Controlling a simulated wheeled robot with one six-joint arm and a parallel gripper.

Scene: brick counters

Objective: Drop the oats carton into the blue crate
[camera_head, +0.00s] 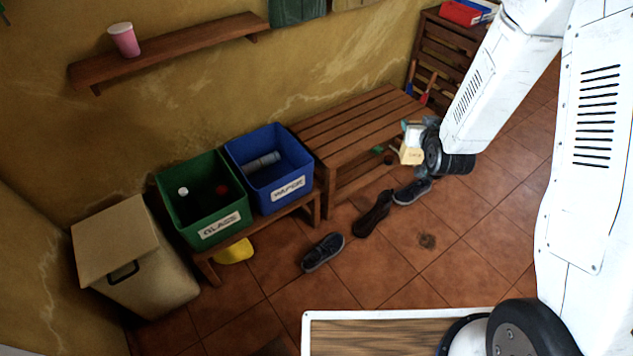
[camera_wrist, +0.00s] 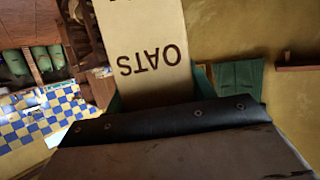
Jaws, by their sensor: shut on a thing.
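The oats carton (camera_wrist: 150,55) is tan with the dark word OATS, upside down in the wrist view. It also shows as a small tan box (camera_head: 411,152) in the head view. My gripper (camera_head: 413,142) is shut on it and holds it in front of the slatted bench, to the right of the crates. Most of the fingers are hidden in both views. The blue crate (camera_head: 240,157) stands left of the bench, labelled PAPER, with a grey-white roll-shaped thing (camera_head: 263,164) inside. The carton is apart from the crate.
A green crate (camera_head: 178,214) labelled GLASS stands left of the blue one on the same low stand. The slatted bench (camera_head: 350,125) lies between the crates and my gripper. Dark shoes (camera_head: 323,252) lie on the floor. A wall shelf (camera_head: 180,52) holds a pink cup (camera_head: 124,40).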

